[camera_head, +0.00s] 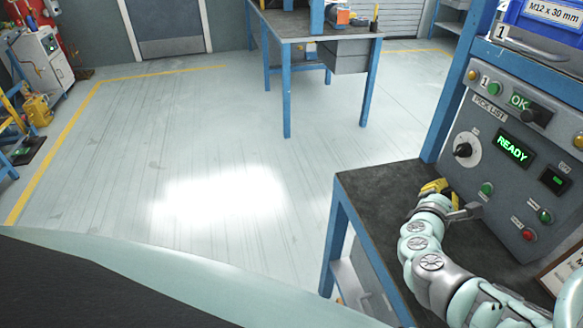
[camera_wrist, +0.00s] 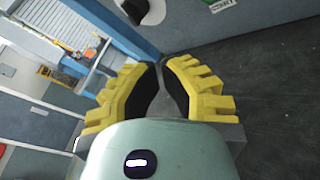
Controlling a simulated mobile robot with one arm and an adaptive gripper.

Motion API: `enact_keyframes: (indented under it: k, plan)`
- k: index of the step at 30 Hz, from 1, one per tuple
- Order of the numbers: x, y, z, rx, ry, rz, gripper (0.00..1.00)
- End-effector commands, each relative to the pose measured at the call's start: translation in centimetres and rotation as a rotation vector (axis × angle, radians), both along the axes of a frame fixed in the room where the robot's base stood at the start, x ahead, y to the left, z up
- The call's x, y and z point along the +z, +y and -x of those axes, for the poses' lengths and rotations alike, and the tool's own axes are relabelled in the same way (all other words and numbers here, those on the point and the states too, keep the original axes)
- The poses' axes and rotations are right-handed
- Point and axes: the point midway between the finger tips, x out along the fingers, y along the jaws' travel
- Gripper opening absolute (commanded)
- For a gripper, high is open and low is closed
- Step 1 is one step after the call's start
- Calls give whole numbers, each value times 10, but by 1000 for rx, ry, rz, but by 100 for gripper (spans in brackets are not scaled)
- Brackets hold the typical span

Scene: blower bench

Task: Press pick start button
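The grey control panel (camera_head: 510,165) stands at the right, with a lit READY display (camera_head: 513,149) and a PICK LIST label (camera_head: 489,109). A green button (camera_head: 487,189) sits low on its left side, near my gripper. Another green button (camera_head: 545,215) and a red button (camera_head: 528,234) are lower right; their labels are too small to read. My gripper (camera_head: 437,187) is in front of the panel's lower left edge, apart from the buttons. In the wrist view, my gripper's yellow fingers (camera_wrist: 161,66) are empty and close together; whether the tips touch is unclear.
A dark bench top (camera_head: 385,205) lies below the panel, with a blue post (camera_head: 445,110) at its left. A black and white selector knob (camera_head: 465,149) is on the panel. Another table (camera_head: 320,28) stands at the back. The floor between is clear.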

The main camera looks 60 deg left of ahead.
Motion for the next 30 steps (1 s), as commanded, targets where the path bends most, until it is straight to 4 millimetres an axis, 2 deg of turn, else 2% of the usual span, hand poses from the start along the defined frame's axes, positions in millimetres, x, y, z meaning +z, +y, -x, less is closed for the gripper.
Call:
enact_keyframes:
  k: [6, 15, 28, 29, 30]
  plan:
    - [-1, -13, -31, -7, -3, 2, 0]
    - [-1, -23, -59, -7, -1, -1, 0]
    - [0, -25, -64, -4, 2, -2, 0]
    - [0, -25, -64, -4, 2, -2, 8]
    - [0, -25, -64, -5, 1, -2, 3]
